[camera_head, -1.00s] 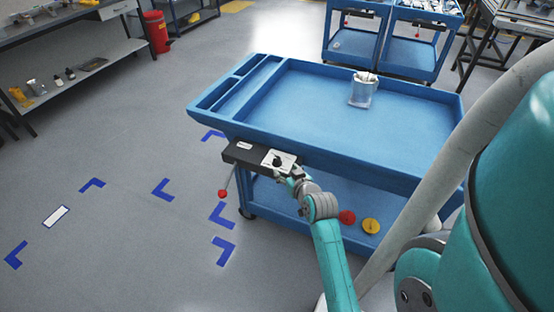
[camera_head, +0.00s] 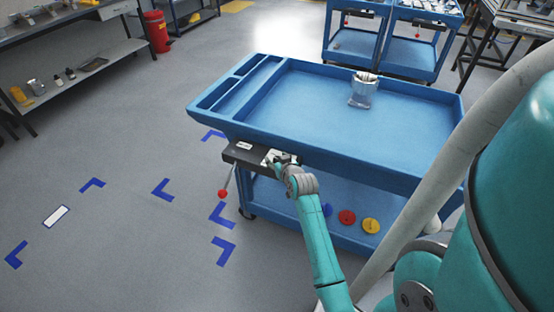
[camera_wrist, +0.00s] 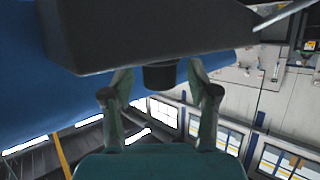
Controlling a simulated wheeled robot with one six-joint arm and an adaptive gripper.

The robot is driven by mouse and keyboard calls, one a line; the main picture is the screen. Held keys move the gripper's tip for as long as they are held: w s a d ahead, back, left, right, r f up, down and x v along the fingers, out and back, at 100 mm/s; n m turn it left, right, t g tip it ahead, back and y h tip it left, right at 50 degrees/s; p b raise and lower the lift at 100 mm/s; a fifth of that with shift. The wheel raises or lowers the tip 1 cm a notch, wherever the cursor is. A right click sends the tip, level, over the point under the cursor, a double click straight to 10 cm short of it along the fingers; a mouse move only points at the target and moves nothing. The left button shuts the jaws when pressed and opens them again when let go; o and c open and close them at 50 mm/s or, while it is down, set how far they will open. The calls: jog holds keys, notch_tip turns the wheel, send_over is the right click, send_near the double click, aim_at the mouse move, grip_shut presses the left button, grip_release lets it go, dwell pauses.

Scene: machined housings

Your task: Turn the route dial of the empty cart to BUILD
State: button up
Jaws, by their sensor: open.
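The blue cart (camera_head: 400,125) stands in front of me with a dark control box (camera_head: 240,157) under its near left edge. The white dial plate (camera_head: 268,157) on that box is mostly hidden by my gripper (camera_head: 279,163). In the wrist view the underside of the box (camera_wrist: 140,30) fills the top, and a dark round knob (camera_wrist: 160,77), seemingly the dial, sticks out from it. My gripper (camera_wrist: 158,76) is open, with one finger on each side of the knob and gaps visible. The dial's markings and pointer cannot be read.
A lever with a red ball (camera_head: 222,193) hangs left of the box. Red (camera_head: 347,217), yellow (camera_head: 370,226) and partly hidden blue discs lie on the lower shelf. Floor at left is open, with blue corner marks.

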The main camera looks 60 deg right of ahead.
grip_shut()
jog(key=shift+m+g+h, duration=0.3)
jog(key=m+g+h, duration=0.3)
jog(key=m+g, duration=0.2)
jog(key=shift+w, duration=0.15)
jog(key=m+g+h, duration=0.1)
jog(key=m+g, duration=0.2)
jog(key=shift+m+g, duration=0.3)
jog(key=shift+g, duration=0.1)
jog(key=shift+m+g, duration=1.2)
jog(key=shift+g, duration=0.3)
grip_release()
